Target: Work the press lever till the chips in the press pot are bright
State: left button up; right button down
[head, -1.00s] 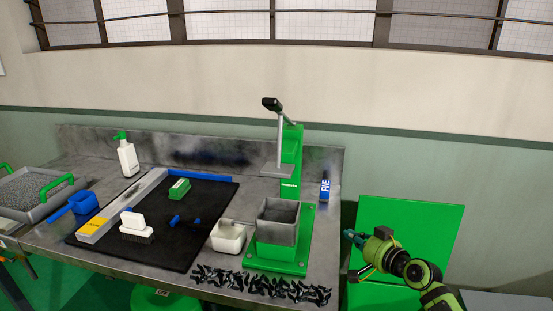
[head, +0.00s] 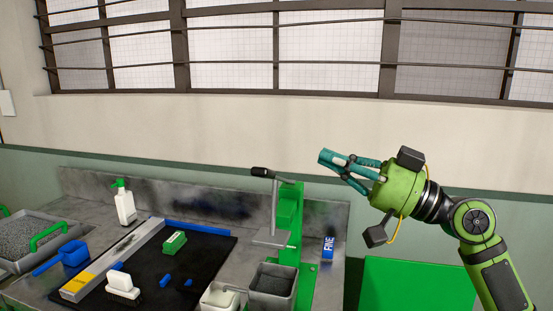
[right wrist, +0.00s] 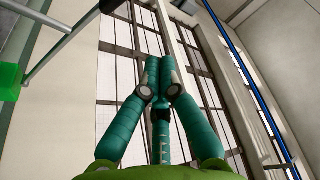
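The press has a green column (head: 288,222), a lever with a black handle (head: 259,171) raised at the top, and a grey plate (head: 270,238) on a rod. The pot's inside is dark; I cannot make out the chips. My right gripper (head: 327,158) is raised in the air, right of the lever handle and apart from it. Its teal fingertips meet, also in the right wrist view (right wrist: 160,66), with nothing seen between them. The handle shows at that view's top (right wrist: 109,5). My left gripper is out of view.
A white pot (head: 220,297) stands left of the press pot and a blue FINE bottle (head: 328,248) right of the column. A black mat (head: 205,255) with brushes, a white spray bottle (head: 124,203) and a tray of grey chips (head: 35,245) are further left.

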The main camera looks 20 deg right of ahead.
jog(key=shift+w, duration=0.1)
jog(key=r+p+x, duration=0.1)
jog(key=p+x, duration=0.7)
jog(key=x, duration=0.2)
jog(key=f, duration=0.1)
jog(key=s+f, duration=0.1)
jog(key=f, duration=0.1)
jog(key=a+f, duration=0.1)
jog(key=shift+s+f+p, duration=0.25)
jog(key=shift+f+p, duration=0.1)
jog(key=shift+d, duration=0.1)
